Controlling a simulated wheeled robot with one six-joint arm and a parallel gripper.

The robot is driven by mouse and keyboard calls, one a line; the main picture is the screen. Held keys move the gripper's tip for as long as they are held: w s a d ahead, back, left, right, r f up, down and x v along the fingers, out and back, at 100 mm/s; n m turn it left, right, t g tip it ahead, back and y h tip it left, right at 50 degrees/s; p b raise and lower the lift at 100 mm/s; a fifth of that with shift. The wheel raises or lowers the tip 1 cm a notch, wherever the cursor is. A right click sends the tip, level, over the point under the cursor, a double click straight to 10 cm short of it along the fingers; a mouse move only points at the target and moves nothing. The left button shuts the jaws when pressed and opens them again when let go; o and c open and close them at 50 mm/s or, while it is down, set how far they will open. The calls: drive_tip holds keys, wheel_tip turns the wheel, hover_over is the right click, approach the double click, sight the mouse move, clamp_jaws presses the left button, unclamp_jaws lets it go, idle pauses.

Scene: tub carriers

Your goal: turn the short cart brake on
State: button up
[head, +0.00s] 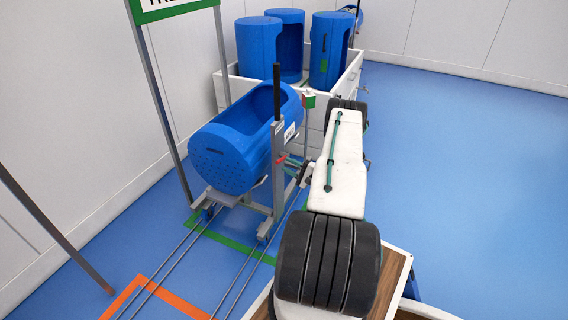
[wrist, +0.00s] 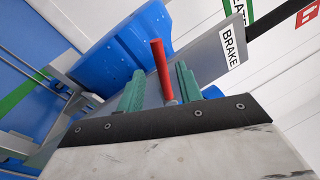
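The short cart (head: 268,208) stands on the floor rails and carries a blue tub (head: 232,150) lying on its side. A grey post (head: 278,145) with a black top rises at its right side. A small red brake lever (head: 282,159) sticks out from this post. In the wrist view the red lever (wrist: 160,65) stands between my two green fingers, beside a white "BRAKE" label (wrist: 233,43). My gripper (wrist: 158,78) is open around the lever, with gaps on both sides. In the head view my gripper (head: 292,164) is small and partly hidden by my arm.
A white crate (head: 345,82) holding several blue tubs stands behind the cart. A green-framed sign on grey posts (head: 160,95) is at the left. Green and orange floor markings (head: 128,297) lie by the rails. The blue floor at the right is clear.

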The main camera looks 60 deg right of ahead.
drive_tip(key=shift+v, duration=2.1)
